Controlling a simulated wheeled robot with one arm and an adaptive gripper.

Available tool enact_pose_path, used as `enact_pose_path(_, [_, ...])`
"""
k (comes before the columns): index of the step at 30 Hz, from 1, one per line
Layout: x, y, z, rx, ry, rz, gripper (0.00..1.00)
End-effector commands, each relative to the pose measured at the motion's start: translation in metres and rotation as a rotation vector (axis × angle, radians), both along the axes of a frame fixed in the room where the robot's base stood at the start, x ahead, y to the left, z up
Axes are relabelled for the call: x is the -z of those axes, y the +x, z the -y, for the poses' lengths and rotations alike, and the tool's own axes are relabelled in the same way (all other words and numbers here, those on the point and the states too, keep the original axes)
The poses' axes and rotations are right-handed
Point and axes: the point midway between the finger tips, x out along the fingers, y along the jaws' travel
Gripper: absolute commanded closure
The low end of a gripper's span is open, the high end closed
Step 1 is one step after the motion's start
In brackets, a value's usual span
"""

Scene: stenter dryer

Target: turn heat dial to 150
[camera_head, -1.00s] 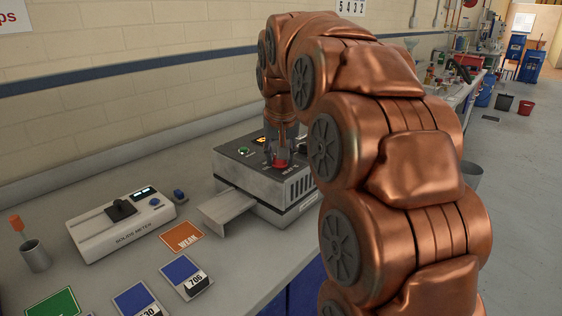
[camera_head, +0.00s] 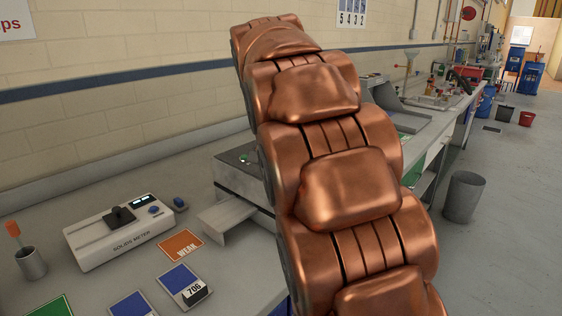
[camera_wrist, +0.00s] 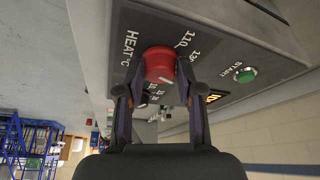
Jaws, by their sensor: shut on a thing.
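The red heat dial (camera_wrist: 158,64) is on the dryer's dark panel in the wrist view, with a pale mark on its face. My gripper (camera_wrist: 157,76) has one finger on each side of the dial and is shut on it. The label HEAT °C is left of the dial, and 110 and 130 are printed to its upper right. More markings between the fingers are too small to read, so I cannot tell the setting. In the head view the dryer (camera_head: 228,172) is partly hidden behind my arm, which covers the dial and gripper.
A green START button (camera_wrist: 245,75) and an orange display (camera_wrist: 214,97) are beside the dial. On the bench are a solids meter (camera_head: 120,235), an orange WEAK card (camera_head: 180,246), blue cards and a grey cup (camera_head: 31,262). A grey bin (camera_head: 463,197) stands on the floor at right.

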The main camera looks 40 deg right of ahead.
Motion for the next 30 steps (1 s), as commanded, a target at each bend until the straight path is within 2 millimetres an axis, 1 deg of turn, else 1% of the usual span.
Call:
enact_pose_path(6, [0.001, 0.0, -0.001, -0.002, 0.002, -0.001, 0.98])
enact_pose_path(7, [0.001, 0.0, 0.0, -0.002, 0.002, -0.001, 0.61])
enact_pose_path(13, [0.0, 0.0, 0.0, -0.002, 0.0, -0.001, 0.4])
enact_pose_path(14, [0.0, 0.0, 0.0, -0.002, 0.0, -0.001, 0.39])
enact_pose_path(24, [-0.002, 0.0, -0.001, -0.002, 0.0, -0.001, 0.39])
enact_pose_path(26, [-0.005, -0.001, -0.001, -0.002, 0.0, -0.001, 0.39])
enact_pose_path(30, [-0.019, -0.003, -0.006, -0.003, -0.002, 0.003, 0.39])
